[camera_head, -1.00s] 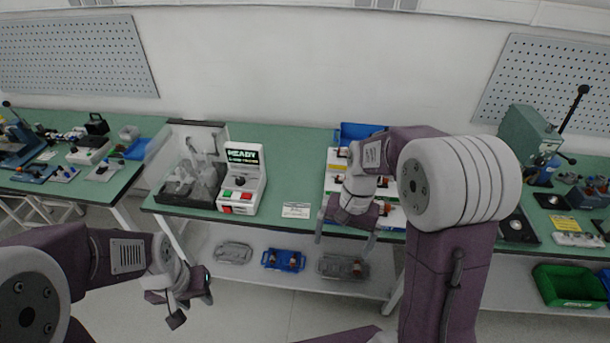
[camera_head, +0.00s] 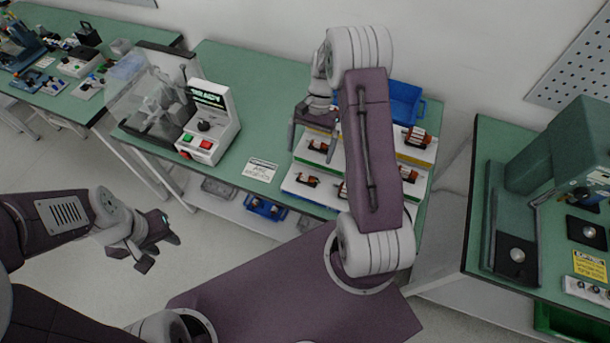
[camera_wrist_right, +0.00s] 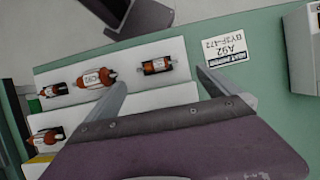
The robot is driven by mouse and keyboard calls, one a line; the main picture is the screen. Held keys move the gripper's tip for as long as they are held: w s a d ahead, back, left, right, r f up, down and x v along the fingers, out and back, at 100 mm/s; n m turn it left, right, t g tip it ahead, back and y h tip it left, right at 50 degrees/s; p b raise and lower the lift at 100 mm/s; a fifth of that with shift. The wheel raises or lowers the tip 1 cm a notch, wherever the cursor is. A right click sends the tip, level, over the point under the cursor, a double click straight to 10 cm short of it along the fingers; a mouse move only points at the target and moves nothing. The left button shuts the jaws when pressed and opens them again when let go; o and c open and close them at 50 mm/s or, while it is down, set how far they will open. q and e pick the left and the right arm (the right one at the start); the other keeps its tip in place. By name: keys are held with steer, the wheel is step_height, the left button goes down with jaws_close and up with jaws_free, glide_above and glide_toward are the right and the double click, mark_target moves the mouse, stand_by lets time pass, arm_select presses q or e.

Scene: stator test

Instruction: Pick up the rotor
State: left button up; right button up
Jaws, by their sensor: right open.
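Several rotors with orange ends and dark or pale middles lie on a white stepped rack on the green table. In the head view, one rotor (camera_head: 416,136) lies at the right, another (camera_head: 307,179) at the front left. My right gripper (camera_head: 312,142) is open and empty above the rack's left part; my arm hides part of the rack. In the right wrist view, a dark-bodied rotor (camera_wrist_right: 157,65) appears between the spread fingers (camera_wrist_right: 161,78), with a pale-bodied rotor (camera_wrist_right: 97,77) left of it. My left gripper (camera_head: 163,250) is open and empty, away from the table.
A test device (camera_head: 209,125) with a screen and buttons stands left of the rack, beside a clear-covered fixture (camera_head: 155,105). A blue bin (camera_head: 405,102) sits behind the rack. A label card (camera_head: 260,170) lies on the table. A press (camera_head: 550,150) stands on the right table.

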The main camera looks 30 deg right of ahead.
mark_target(308, 175)
steer(key=f, duration=0.1)
steer(key=s+f, duration=0.1)
steer(key=f, duration=0.1)
steer(key=shift+f+p, duration=0.2)
steer(key=shift+p, duration=0.1)
steer(key=shift+f, duration=0.15)
steer(key=shift+s+a+f, duration=0.1)
steer(key=shift+s+f, duration=0.05)
steer(key=shift+f, duration=0.15)
steer(key=p+x, duration=0.1)
steer(key=x, duration=0.3)
steer(key=shift+f, duration=0.2)
steer(key=c, duration=1.3)
steer(key=shift+r, duration=0.55)
step_height(308, 175, up, 3)
steer(key=shift+f+b, duration=0.15)
steer(key=shift+b, duration=0.15)
arm_select(q)
steer(key=shift+d+b, duration=0.35)
steer(key=shift+b, duration=0.3)
arm_select(e)
steer(key=s+a+r, duration=0.1)
steer(key=s+r, duration=0.6)
steer(key=s, duration=0.4)
steer(key=shift+s+r, duration=0.15)
steer(key=shift+s, duration=0.2)
